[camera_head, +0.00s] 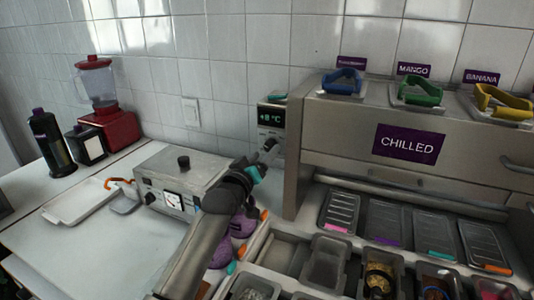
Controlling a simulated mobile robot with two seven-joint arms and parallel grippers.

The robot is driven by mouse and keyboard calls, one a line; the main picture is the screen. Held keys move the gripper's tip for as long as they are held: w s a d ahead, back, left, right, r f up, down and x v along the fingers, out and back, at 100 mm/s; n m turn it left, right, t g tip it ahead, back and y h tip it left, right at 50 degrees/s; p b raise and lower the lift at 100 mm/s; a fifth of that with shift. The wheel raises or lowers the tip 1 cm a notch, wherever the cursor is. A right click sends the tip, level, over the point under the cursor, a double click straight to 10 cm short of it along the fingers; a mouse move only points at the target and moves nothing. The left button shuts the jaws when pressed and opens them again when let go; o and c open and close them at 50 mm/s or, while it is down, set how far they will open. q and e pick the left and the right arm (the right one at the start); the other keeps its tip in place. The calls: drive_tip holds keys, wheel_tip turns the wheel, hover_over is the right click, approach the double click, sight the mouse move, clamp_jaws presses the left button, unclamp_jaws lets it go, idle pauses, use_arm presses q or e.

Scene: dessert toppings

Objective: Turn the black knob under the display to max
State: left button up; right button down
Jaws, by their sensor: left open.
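A small display (271,116) with green digits reading about +8 °C is on the narrow panel at the left side of the chilled cabinet. My right gripper is not in view.
The chilled cabinet (330,134) stands right of the gripper, with topping bins (325,262) below it. A metal box (170,180) with a black top knob, a white tray (80,204), a dark bottle (52,145) and a red blender (108,128) stand left on the counter.

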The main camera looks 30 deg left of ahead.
sight(270, 146)
use_arm(q)
drive_tip(key=shift+w, duration=1.35)
drive_tip(key=shift+a, duration=0.1)
drive_tip(key=shift+c, duration=0.2)
clamp_jaws()
